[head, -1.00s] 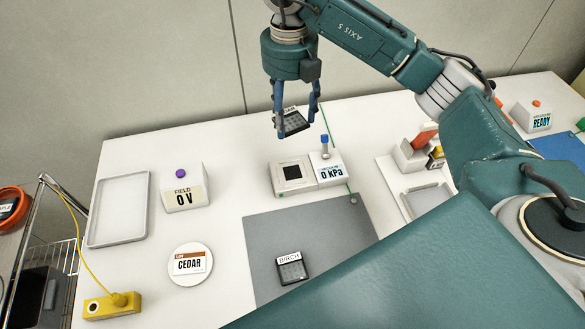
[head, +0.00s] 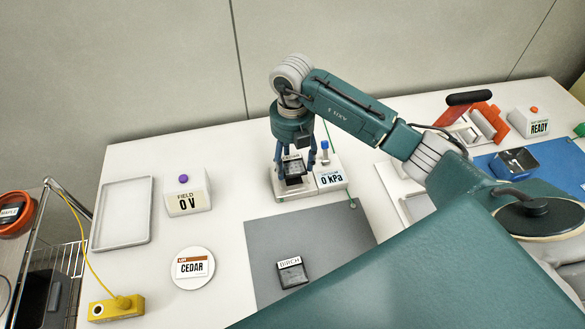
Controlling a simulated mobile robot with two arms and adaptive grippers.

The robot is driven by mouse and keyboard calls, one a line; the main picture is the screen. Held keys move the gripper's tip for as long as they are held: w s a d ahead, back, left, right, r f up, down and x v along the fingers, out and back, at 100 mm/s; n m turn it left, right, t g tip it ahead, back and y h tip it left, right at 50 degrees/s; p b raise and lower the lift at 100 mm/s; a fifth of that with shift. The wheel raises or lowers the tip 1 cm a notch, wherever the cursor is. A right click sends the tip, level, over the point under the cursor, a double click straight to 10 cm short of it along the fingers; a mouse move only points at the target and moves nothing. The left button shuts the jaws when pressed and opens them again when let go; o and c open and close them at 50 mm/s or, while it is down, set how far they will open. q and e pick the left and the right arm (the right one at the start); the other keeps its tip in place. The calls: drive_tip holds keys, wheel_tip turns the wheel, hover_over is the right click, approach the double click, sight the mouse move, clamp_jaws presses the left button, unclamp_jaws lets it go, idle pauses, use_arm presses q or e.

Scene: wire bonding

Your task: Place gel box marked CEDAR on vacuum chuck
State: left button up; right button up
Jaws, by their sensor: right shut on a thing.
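A small dark gel box (head: 294,172) with a white label strip is held in my right gripper (head: 295,166). Its lettering is too small to read surely. The gripper points down, a finger on either side of the box, over the vacuum chuck (head: 284,191). The box hides the chuck's dark square; I cannot tell whether it touches the chuck. A round white plate with a card reading CEDAR (head: 194,267) lies at front left. Another dark gel box, marked BIRCH (head: 291,273), lies on the grey mat (head: 330,235). My left gripper is not in view.
The 0 kPa display (head: 331,180) with a blue-topped switch (head: 324,146) stands right beside the chuck. A FIELD 0 V box (head: 185,195) and an empty tray (head: 124,212) are at left. A yellow device (head: 116,308) is at front left. A READY unit (head: 530,122) stands far right.

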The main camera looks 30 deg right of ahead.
sight(292, 164)
wheel_tip(292, 164, down, 4)
drive_tip(key=shift+f+p, duration=0.1)
drive_tip(key=shift+p, duration=0.3)
drive_tip(key=shift+f, duration=0.2)
drive_tip(key=shift+f, duration=0.2)
drive_tip(key=o, duration=1.3)
drive_tip(key=shift+c, duration=0.2)
drive_tip(key=shift+r, duration=0.1)
